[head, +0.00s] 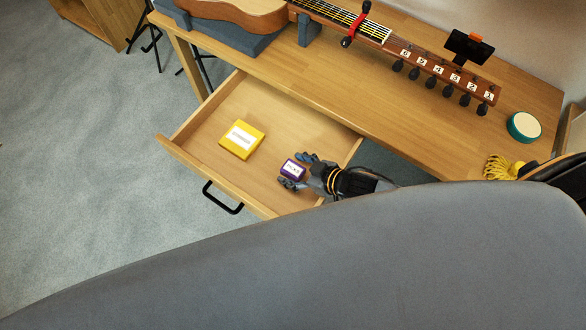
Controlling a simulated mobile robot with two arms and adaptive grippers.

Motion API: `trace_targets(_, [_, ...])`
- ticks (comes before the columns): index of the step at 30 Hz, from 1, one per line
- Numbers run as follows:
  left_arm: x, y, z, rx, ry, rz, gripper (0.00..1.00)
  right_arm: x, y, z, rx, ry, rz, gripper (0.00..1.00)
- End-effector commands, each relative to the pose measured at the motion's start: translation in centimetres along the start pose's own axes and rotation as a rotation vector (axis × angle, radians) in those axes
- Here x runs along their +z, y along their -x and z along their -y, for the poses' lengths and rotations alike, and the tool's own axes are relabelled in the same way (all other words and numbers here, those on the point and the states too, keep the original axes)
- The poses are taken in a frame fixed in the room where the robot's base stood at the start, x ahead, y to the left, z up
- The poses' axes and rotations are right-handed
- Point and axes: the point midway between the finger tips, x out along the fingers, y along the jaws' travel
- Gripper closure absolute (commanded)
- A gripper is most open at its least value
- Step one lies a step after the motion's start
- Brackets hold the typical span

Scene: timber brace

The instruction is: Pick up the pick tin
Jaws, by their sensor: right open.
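The pick tin (292,169) is a small purple box with a white label on top. It lies in the right part of the open wooden drawer (195,121). My right gripper (297,170) reaches into the drawer from the right, with its fingers open on either side of the tin. I cannot tell whether the fingers touch it. My left gripper is not in view.
A yellow box (241,139) with a white label lies in the drawer, left of the tin. A guitar (340,28) rests on supports on the desk (420,118) above. A round teal tin (524,126) stands at the desk's right. The drawer's black handle (222,198) faces front.

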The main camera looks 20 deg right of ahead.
Motion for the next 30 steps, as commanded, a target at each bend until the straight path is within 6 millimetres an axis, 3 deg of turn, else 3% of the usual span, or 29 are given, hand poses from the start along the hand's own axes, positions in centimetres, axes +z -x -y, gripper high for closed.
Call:
trace_targets(9, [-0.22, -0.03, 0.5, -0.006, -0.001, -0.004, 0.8, 0.04, -0.62, 0.02, 0.0, 0.0, 0.001, 0.33])
trace_targets(15, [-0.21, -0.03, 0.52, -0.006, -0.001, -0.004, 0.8, 0.03, -0.6, 0.02, 0.0, 0.0, 0.001, 0.74])
trace_targets(18, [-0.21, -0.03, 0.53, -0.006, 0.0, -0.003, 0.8, 0.04, -0.59, 0.01, 0.0, 0.0, 0.001, 0.89])
trace_targets(30, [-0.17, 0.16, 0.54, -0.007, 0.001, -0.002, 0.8, -0.71, -0.11, -0.02, 0.0, 0.0, -0.001, 0.89])
